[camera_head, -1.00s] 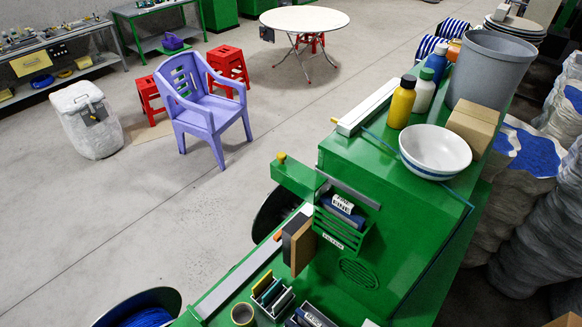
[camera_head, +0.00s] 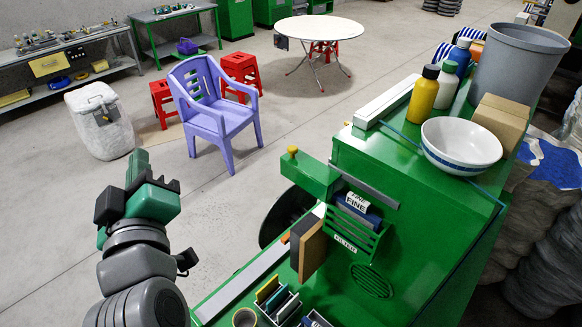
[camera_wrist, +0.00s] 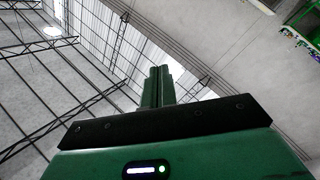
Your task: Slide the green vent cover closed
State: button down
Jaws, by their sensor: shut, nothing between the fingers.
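A green plate with a yellow knob (camera_head: 310,175) juts left from the green machine, in line with a grey rail (camera_head: 365,186); it looks like the vent cover. Under the rail is a slatted green pocket labelled FILTER (camera_head: 346,240), holding a dark blue block labelled FINE (camera_head: 358,208). A round slotted vent (camera_head: 371,280) is on the face below and looks uncovered. My gripper (camera_head: 138,160) is up at the left over the floor, well apart from the plate, pointing upward. In the wrist view its fingers (camera_wrist: 158,84) are together and empty, with the ceiling behind.
A brown and black block (camera_head: 308,250) stands in front of the FILTER pocket. A white bowl (camera_head: 461,145), bottles (camera_head: 422,95) and a grey bin (camera_head: 515,65) stand on the machine's top. A purple chair (camera_head: 213,110) is on the floor behind. Floor between my gripper and the plate is open.

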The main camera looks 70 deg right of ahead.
aim_at(310, 170)
jog(key=s+d+f+g+h+b, duration=0.1)
jog(key=s+d+f+g+h, duration=0.1)
jog(key=s+d+f+g, duration=0.45)
jog(key=s+d+f+g+h+b, duration=0.1)
jog(key=d+f+g+h+b, duration=0.1)
jog(key=d+f+g, duration=0.5)
jog(key=w+d+r+t+p, duration=0.2)
jog(key=d+t+p, duration=0.1)
jog(key=d, duration=0.9)
jog(key=shift+n, duration=0.4)
jog(key=shift+s+a+f+p, duration=0.15)
jog(key=shift+s, duration=0.55)
jog(key=shift+s+a+f+p, duration=0.1)
jog(key=shift+s+f+p, duration=0.1)
jog(key=shift+s, duration=0.45)
jog(key=shift+s+a+f+p, duration=0.1)
jog(key=shift+s+a+p, duration=0.05)
jog(key=shift+s, duration=0.55)
